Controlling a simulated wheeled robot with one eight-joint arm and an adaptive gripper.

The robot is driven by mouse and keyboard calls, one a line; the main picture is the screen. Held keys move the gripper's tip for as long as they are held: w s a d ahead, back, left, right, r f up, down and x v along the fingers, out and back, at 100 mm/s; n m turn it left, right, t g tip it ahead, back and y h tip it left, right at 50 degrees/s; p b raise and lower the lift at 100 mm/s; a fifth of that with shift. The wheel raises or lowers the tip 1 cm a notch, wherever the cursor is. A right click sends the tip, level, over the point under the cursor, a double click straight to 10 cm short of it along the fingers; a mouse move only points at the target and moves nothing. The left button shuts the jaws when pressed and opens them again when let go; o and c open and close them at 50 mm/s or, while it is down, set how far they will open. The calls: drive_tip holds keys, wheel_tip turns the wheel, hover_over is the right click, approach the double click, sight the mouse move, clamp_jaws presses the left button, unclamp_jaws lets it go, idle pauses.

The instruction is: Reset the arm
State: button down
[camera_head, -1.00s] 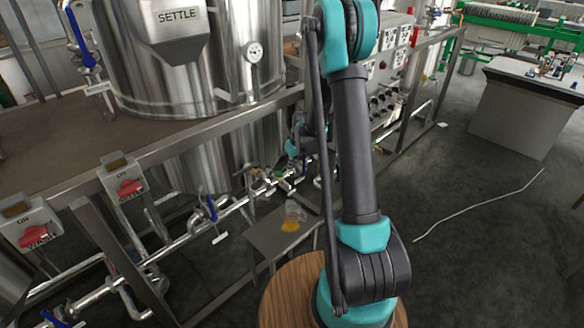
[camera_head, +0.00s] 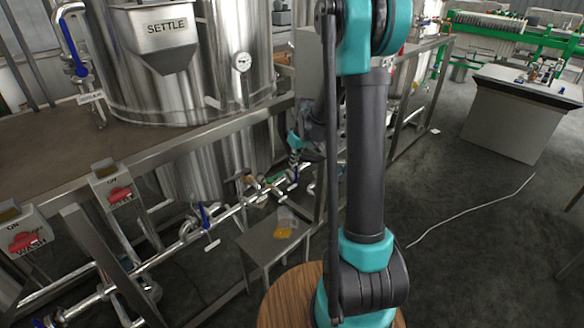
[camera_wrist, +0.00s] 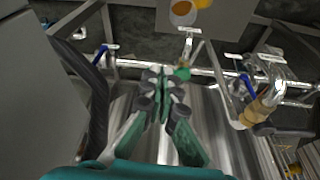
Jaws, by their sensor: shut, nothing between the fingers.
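My gripper (camera_wrist: 162,84) shows in the wrist view with its fingers together and nothing between them. In the wrist view it hangs in front of steel pipework with a green-handled valve (camera_wrist: 183,72) just beyond the fingertips. In the head view my teal and dark grey arm rises in the middle of the picture. Part of my gripper (camera_head: 296,142) shows behind the arm, near the pipes under the tank platform. The fingertips are hard to make out there.
The SETTLE tank (camera_head: 200,80) stands on a platform at left. Red switches (camera_head: 120,196) sit on its front edge. A small steel table (camera_head: 262,243) holds a beaker with yellow liquid (camera_head: 286,226). A grey bench (camera_head: 515,115) stands right, with open floor before it and a pale cable (camera_head: 475,208).

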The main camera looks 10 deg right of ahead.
drive_tip(key=s+d+r+m, duration=0.1)
drive_tip(key=s+m, duration=0.2)
drive_tip(key=s, duration=1.1)
drive_tip(key=s+d+r+m+t+h, duration=0.1)
drive_tip(key=s+d+m, duration=0.1)
drive_tip(key=s, duration=1.3)
drive_tip(key=shift+d+m+h, duration=0.2)
drive_tip(key=shift+m+h, duration=0.1)
drive_tip(key=shift+m, duration=0.2)
